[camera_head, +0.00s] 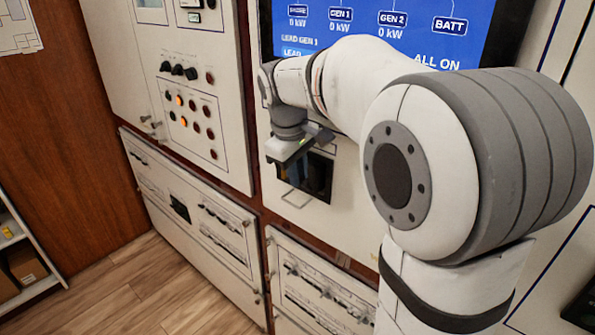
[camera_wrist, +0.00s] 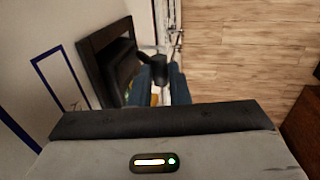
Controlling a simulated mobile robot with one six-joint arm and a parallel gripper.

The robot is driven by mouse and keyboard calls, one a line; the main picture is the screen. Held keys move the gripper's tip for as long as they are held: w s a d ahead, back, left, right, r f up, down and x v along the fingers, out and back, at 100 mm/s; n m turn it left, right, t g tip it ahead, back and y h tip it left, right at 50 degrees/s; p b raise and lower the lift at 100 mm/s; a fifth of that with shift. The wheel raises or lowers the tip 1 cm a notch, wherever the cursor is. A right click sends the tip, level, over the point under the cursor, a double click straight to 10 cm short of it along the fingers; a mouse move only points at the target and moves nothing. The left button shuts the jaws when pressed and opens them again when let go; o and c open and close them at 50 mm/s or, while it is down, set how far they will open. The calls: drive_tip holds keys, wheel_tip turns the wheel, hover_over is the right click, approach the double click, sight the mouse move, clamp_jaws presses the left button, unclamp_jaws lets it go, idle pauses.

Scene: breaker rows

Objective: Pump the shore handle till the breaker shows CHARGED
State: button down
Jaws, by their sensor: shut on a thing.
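My gripper (camera_head: 300,168) is in front of a dark breaker recess in the white panel, below the blue screen. In the wrist view its two blue fingers (camera_wrist: 160,82) are shut on a dark handle (camera_wrist: 162,62) that sticks out beside the black breaker frame (camera_wrist: 88,45). A small patch of yellow and green shows between the fingers, too small to make out. The breaker (camera_head: 319,176) is partly hidden behind my gripper in the head view. Its charge indicator cannot be read in either view.
A blue screen (camera_head: 330,18) above shows GEN 1, GEN 2 and BATT, with 0 kW readings. A panel with knobs and lamps (camera_head: 190,100) stands to the left. The wooden floor (camera_head: 150,285) is clear at lower left, beside a shelf (camera_head: 25,255).

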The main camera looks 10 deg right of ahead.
drive_tip(key=shift+f, duration=0.1)
drive_tip(key=f+t+h+b, duration=0.1)
drive_tip(key=b, duration=0.2)
drive_tip(key=s+a+f+t+h+b, duration=0.1)
drive_tip(key=h+b, duration=0.1)
drive_tip(key=b, duration=0.2)
drive_tip(key=a+f+t+h+b, duration=0.1)
drive_tip(key=h+b, duration=0.1)
drive_tip(key=b, duration=0.1)
drive_tip(key=shift+s+a+f+t+b, duration=0.2)
drive_tip(key=shift+s+a+t+b, duration=0.05)
drive_tip(key=shift+s+t+b, duration=0.15)
drive_tip(key=c, duration=1.4)
unclamp_jaws()
drive_tip(key=shift+o, duration=0.2)
drive_tip(key=v, duration=0.8)
